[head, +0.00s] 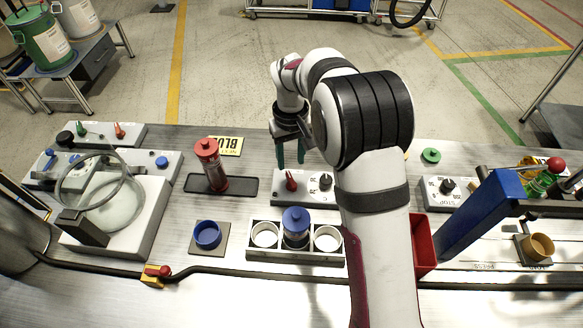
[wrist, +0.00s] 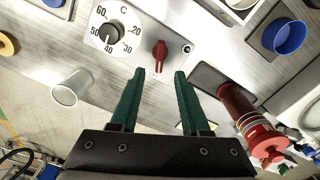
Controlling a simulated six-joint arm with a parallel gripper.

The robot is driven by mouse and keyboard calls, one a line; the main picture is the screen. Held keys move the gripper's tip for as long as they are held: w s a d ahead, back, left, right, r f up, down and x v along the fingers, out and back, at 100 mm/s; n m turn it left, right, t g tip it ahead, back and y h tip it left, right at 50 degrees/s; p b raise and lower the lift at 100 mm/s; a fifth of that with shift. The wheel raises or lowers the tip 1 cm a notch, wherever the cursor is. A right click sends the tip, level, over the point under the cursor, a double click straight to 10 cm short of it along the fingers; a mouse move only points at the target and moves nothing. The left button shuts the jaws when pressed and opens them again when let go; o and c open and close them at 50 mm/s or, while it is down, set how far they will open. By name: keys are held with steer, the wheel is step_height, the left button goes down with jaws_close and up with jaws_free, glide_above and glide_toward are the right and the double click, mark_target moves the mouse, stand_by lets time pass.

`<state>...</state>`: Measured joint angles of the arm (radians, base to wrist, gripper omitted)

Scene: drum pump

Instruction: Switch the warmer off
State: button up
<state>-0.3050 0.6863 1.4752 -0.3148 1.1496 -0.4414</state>
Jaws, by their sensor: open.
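The warmer's white control panel (head: 309,197) stands mid-bench, behind a white rack (head: 254,255). It carries a red switch knob (head: 291,180) and a black dial (head: 326,182). In the wrist view, the red knob (wrist: 160,53) stands just beyond my fingertips, roughly centred between their lines. The dial (wrist: 110,33) is left of it, with a temperature scale. Small red marks lie by the knob, too small to read. My gripper (head: 290,162), also in the wrist view (wrist: 159,74), is open and empty, its green fingers pointing down behind and above the panel, apart from the knob.
A red-capped bottle (head: 210,168) stands in a dark tray (head: 245,187) left of the panel. A blue cup (head: 207,234) is nearby. A red bin (head: 424,245) and blue post (head: 480,215) are to the right.

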mark_target(291, 179)
step_height(291, 179, down, 7)
steer(key=shift+f, duration=0.1)
jaws_close()
stand_by(0.3)
